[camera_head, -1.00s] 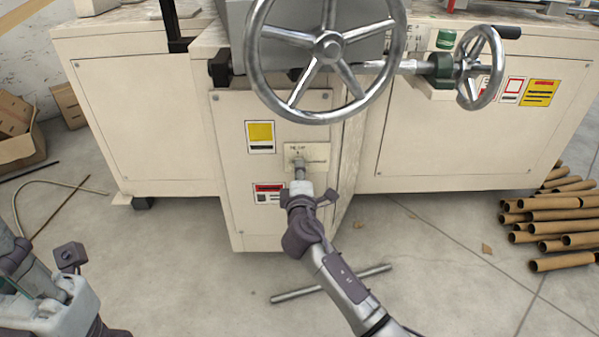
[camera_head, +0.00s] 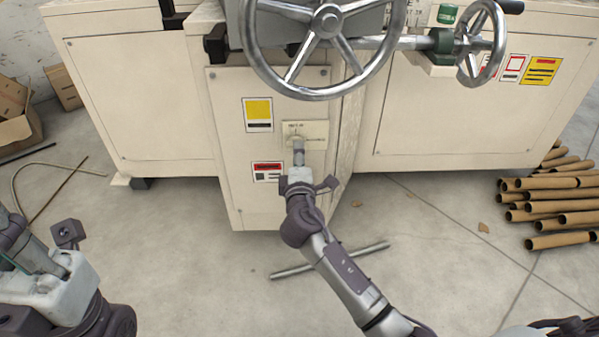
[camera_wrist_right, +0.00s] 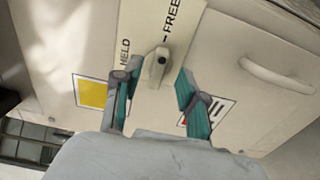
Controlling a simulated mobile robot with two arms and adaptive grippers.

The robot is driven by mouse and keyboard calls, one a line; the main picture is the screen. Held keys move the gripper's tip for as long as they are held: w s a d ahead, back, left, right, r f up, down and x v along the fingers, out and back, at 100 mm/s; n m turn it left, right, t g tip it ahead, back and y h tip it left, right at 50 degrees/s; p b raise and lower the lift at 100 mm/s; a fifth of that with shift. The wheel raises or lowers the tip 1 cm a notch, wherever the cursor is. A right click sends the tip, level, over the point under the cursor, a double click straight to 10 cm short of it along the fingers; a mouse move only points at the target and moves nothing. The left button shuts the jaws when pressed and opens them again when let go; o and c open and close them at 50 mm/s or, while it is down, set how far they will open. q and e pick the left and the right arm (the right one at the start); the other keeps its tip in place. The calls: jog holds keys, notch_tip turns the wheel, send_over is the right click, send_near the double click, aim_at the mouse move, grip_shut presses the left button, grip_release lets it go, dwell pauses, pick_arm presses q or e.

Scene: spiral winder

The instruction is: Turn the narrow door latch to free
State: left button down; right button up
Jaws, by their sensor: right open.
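The narrow door latch (camera_wrist_right: 157,64) is a small grey knob on a cream plate (camera_wrist_right: 136,18) marked HELD and FREE. In the right wrist view its upper end lies close to the mark by FREE; I cannot tell its exact angle. My right gripper (camera_wrist_right: 157,92) is open, with one teal-padded finger on each side of the latch and gaps between. In the head view the right gripper (camera_head: 299,150) is at the plate (camera_head: 318,130) and hides the latch. My left gripper (camera_head: 22,245) is low at the left, away from the machine; its fingers are unclear.
A large handwheel (camera_head: 326,20) overhangs the narrow door (camera_head: 228,150), with a smaller handwheel (camera_head: 470,43) to its right. A curved door handle (camera_wrist_right: 278,76) shows in the wrist view. Cardboard tubes (camera_head: 560,217) are stacked at right. A metal bar (camera_head: 290,270) lies on the floor.

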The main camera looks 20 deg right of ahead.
jog(key=v, duration=0.9)
jog(key=shift+s+r, duration=0.1)
jog(key=shift+s, duration=0.05)
